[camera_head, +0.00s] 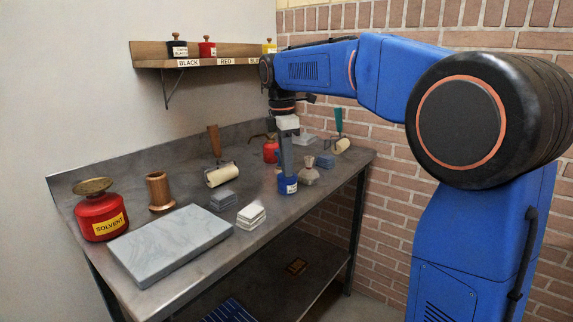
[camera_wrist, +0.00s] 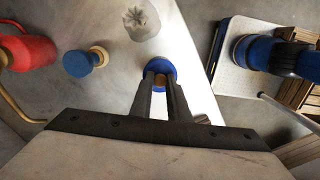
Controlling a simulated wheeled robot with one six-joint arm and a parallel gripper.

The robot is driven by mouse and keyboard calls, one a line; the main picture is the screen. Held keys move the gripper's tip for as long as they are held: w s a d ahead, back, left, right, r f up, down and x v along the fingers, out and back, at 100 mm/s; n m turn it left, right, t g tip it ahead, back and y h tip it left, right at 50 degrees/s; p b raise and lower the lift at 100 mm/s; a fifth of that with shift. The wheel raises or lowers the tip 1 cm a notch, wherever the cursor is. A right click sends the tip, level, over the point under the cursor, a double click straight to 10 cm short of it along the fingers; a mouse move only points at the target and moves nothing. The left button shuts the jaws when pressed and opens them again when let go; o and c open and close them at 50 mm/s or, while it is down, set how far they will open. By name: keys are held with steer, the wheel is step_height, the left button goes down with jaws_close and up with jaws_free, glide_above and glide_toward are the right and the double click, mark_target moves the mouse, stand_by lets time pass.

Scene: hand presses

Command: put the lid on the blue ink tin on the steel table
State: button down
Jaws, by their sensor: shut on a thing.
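The blue ink tin (camera_head: 288,186), with a white label, stands upright on the steel table (camera_head: 262,214) near its front edge. My gripper (camera_head: 286,174) points straight down directly over the tin. In the wrist view, my gripper (camera_wrist: 160,82) is shut on the brown knob of a blue lid (camera_wrist: 160,66). The lid lies over the tin, and its fingers hide part of it. From these views I cannot tell whether the lid rests fully on the rim or sits slightly above it.
A grey, pinched-top object (camera_head: 309,172) stands right of the tin. A red can (camera_head: 270,150) and a blue object (camera_head: 325,160) are behind. The solvent can (camera_head: 100,216), grey slab (camera_head: 172,244), pale stack (camera_head: 251,216) and roller (camera_head: 220,176) stand left. A shelf (camera_head: 205,60) holds other tins.

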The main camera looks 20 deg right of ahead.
steer(key=c, duration=1.1)
jaws_free()
steer(key=shift+r, duration=3.5)
jaws_close()
